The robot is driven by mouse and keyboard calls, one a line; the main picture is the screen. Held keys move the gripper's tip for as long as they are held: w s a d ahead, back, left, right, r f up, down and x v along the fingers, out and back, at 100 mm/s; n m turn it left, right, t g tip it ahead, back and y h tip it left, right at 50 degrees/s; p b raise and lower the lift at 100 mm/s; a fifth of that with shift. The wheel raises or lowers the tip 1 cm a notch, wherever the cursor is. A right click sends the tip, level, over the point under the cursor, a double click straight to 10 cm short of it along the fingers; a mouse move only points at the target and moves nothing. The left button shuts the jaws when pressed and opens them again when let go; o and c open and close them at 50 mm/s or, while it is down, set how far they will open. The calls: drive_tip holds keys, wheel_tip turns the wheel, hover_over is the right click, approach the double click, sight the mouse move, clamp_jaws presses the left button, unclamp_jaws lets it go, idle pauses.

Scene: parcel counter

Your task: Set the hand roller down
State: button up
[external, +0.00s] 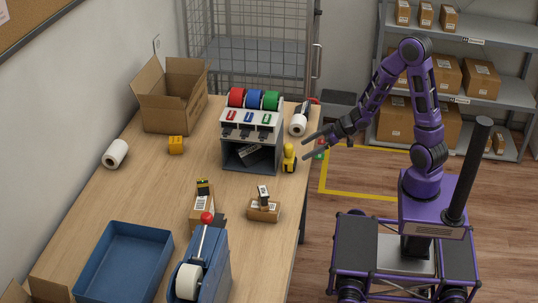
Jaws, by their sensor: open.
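My gripper (306,147) is open, its two dark fingers spread and pointing left at the right edge of the wooden table (150,195). Nothing shows held between the fingers. A small yellow tool with a dark lower part (290,157) stands upright on the table just left of the fingertips; it looks like the hand roller, but it is too small to be sure. A narrow gap shows between it and the fingers.
A grey rack with red, blue and green rolls (252,155) stands left of the yellow tool. A white roll (299,120) is behind it. Small boxes (263,211), a tape dispenser (203,262) and a blue tray (122,264) are nearer.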

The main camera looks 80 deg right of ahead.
sight(291, 159)
drive_tip(key=shift+m+g+h, duration=0.6)
drive_tip(key=shift+m+h, duration=0.1)
drive_tip(key=a+r, duration=0.2)
drive_tip(key=a, duration=0.2)
drive_tip(key=shift+w+a+r, duration=0.2)
drive_tip(key=shift+a+r, duration=0.15)
drive_tip(key=shift+r, duration=0.05)
drive_tip(key=shift+a+r, duration=0.1)
drive_tip(key=shift+a, duration=0.4)
drive_tip(key=b+x, duration=0.2)
drive_tip(key=x, duration=0.1)
drive_tip(key=b+x, duration=0.2)
drive_tip(key=x, duration=0.1)
drive_tip(key=shift+s+f+b, duration=0.1)
drive_tip(key=shift+f+b, duration=0.2)
drive_tip(key=shift+b, duration=0.05)
drive_tip(key=shift+w+f, duration=0.25)
drive_tip(key=shift+w, duration=0.2)
drive_tip(key=shift+r, duration=0.1)
drive_tip(key=c, duration=1.4)
